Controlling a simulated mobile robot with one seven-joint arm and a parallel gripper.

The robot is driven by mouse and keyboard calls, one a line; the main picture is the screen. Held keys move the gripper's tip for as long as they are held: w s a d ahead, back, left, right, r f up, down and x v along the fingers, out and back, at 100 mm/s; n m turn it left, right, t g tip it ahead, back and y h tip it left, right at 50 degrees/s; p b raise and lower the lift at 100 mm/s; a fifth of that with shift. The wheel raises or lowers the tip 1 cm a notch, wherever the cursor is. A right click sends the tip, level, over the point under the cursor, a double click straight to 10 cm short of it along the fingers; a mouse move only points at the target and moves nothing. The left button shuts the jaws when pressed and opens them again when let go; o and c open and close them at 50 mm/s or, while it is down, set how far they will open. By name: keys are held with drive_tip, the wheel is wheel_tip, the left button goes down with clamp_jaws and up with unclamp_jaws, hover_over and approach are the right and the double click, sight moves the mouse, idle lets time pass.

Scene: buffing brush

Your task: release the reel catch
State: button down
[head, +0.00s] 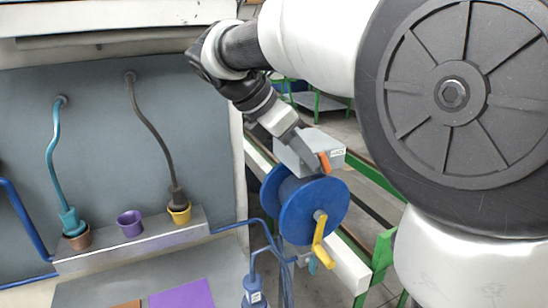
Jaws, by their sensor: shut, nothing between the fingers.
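A blue reel (308,208) with a yellow crank handle (319,243) stands right of the grey panel. A light grey box (330,148) with a small label sits just above the reel. A small orange piece (324,162), which looks like the reel catch, shows at the box's front. My gripper (314,159) is shut and reaches down from the upper left, across the box. Its tips are right beside the orange piece. I cannot tell whether they touch it. My gripper partly hides the box.
A ledge (150,244) at the left holds brown, purple and yellow cups; hoses end in the brown and yellow ones. Blue hoses run near the reel, beside a blue bottle-like object (255,289). A green-framed rail (383,250) passes behind. My upper arm blocks the right side.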

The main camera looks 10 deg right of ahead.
sight(322, 152)
drive_tip(key=shift+r, duration=0.15)
drive_tip(key=shift+d+r+y+p, duration=0.2)
drive_tip(key=shift+y+p, duration=0.1)
drive_tip(key=shift+p, duration=0.5)
drive_tip(key=shift+w+p, duration=0.1)
drive_tip(key=shift+p, duration=0.4)
drive_tip(key=r+y+p, duration=0.1)
drive_tip(key=p, duration=0.1)
drive_tip(key=d+g+y+p, duration=0.1)
drive_tip(key=p, duration=0.2)
drive_tip(key=shift+w+d+r, duration=0.15)
drive_tip(key=shift+d+r, duration=0.05)
drive_tip(key=shift+r, duration=0.15)
drive_tip(key=p, duration=0.1)
drive_tip(key=d+p, duration=0.2)
drive_tip(key=shift+w+r+p, duration=0.25)
drive_tip(key=shift+w+p, duration=0.05)
drive_tip(key=shift+p, duration=0.1)
drive_tip(key=shift+f+b, duration=0.3)
drive_tip(key=shift+b, duration=0.05)
drive_tip(key=shift+a, duration=0.1)
drive_tip(key=shift+r, duration=0.15)
